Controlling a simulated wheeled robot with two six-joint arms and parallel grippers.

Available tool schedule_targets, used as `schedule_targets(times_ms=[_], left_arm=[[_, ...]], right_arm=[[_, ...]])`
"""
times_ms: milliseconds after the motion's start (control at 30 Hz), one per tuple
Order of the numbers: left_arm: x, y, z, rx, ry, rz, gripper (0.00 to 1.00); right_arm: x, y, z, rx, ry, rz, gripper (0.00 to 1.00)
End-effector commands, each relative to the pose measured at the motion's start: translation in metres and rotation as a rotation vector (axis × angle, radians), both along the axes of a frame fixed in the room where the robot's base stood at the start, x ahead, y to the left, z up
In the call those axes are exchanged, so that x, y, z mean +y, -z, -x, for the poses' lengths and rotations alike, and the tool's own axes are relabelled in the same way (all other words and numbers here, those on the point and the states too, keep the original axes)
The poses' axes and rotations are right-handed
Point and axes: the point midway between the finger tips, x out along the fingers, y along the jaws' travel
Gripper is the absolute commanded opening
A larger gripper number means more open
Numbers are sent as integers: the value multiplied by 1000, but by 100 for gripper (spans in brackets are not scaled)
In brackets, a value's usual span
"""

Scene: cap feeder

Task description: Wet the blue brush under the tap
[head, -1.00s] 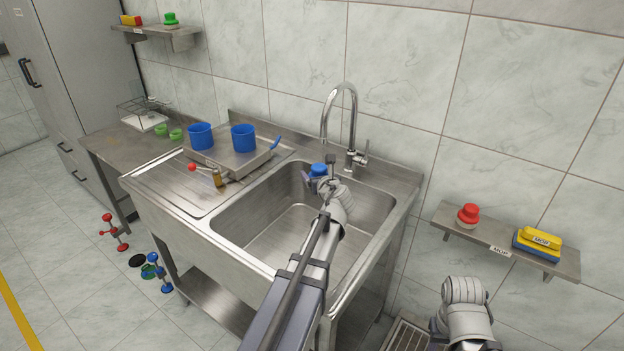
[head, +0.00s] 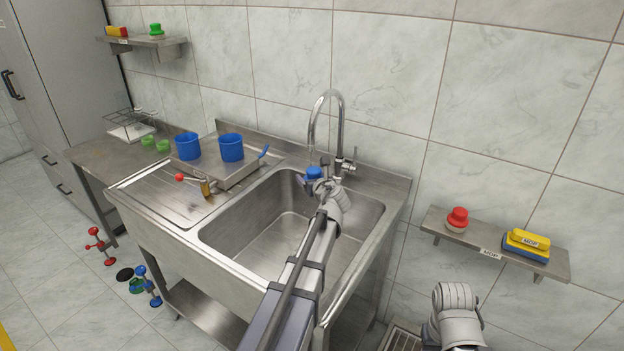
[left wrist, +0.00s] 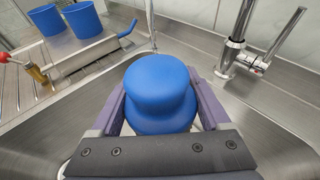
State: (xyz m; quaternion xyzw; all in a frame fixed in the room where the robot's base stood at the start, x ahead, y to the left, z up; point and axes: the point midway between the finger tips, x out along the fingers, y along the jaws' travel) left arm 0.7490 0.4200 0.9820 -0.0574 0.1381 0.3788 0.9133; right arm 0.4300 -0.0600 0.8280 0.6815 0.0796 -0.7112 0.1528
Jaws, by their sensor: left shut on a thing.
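The blue brush (head: 313,173), a rounded blue head with a wider lower part, is over the back of the sink (head: 270,235). My left gripper is shut on it; the brush (left wrist: 160,92) sits between the two jaws of my left gripper (left wrist: 160,105) in the left wrist view. The chrome tap (head: 340,120) arches above the brush. A thin clear streak, seemingly water, hangs below its spout just behind the brush in the left wrist view. I cannot tell whether it touches the brush. My right arm shows at the lower right; its gripper is out of sight.
The basin's front is clear.

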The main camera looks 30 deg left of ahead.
Motion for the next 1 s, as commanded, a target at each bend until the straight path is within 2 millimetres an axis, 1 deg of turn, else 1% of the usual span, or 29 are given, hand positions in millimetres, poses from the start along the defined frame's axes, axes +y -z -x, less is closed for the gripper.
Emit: schedule_targets(times_ms=[133, 267, 1000], left_arm=[[0, 0, 4, 0, 0, 0, 22], [0, 0, 12, 0, 0, 0, 22], [-2, 0, 69, 0, 0, 0, 22]], right_arm=[[0, 0, 0, 0, 0, 0, 44], [0, 0, 0, 0, 0, 0, 44], [0, 0, 0, 0, 0, 0, 44]])
